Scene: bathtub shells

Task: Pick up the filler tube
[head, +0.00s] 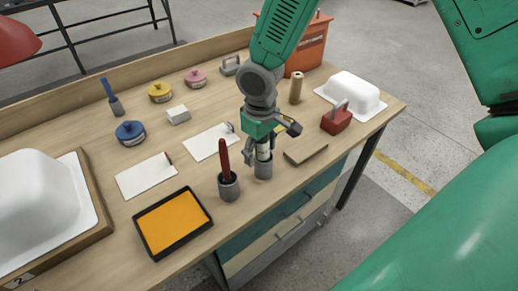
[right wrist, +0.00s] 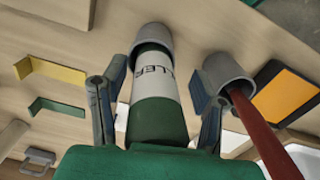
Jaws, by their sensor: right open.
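The filler tube (right wrist: 155,85) is green with a white label bearing dark letters. It stands in a grey cup (right wrist: 152,38), and its upper part is partly hidden by my gripper in the head view, where its pale label (head: 264,153) shows. My right gripper (head: 263,150) is above the cup, pointing down. Its jaws are open, with one finger on each side of the tube in the right wrist view (right wrist: 158,110), and small gaps show beside the tube. My left gripper is not in view.
A grey cup with a red-handled tool (head: 228,187) stands close to the left of the gripper. A brown block (head: 306,154) and a red toolbox-like item (head: 336,119) lie to the right. An orange tray (head: 172,222) is near the front edge.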

